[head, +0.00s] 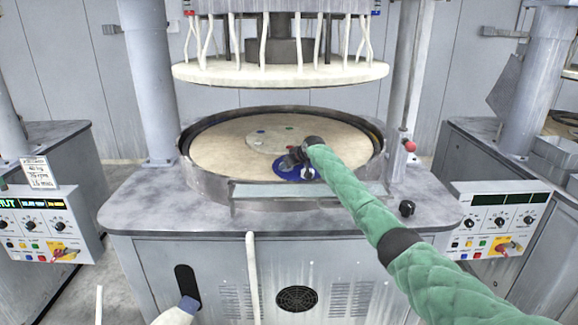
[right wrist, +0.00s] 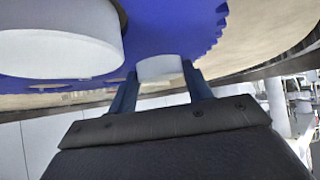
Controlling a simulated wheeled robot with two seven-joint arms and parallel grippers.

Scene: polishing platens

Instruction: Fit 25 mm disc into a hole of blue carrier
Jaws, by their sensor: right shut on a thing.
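The blue carrier (head: 286,172), toothed at its edge, lies on the near part of the round platen, partly hidden by my right gripper (head: 300,157). In the right wrist view the blue carrier (right wrist: 180,28) fills the top. My right gripper (right wrist: 162,92) is shut on a small whitish disc (right wrist: 160,68), held between its two fingers against the blue background. I cannot tell whether the disc touches the carrier or lies in a hole. A larger pale disc (right wrist: 55,52) shows at the left on the carrier.
The beige platen (head: 220,140) sits inside a raised metal rim (head: 205,180). A pale grey round plate (head: 268,143) lies behind the blue carrier. A large upper plate (head: 280,75) hangs above the platen. Control panels stand left and right.

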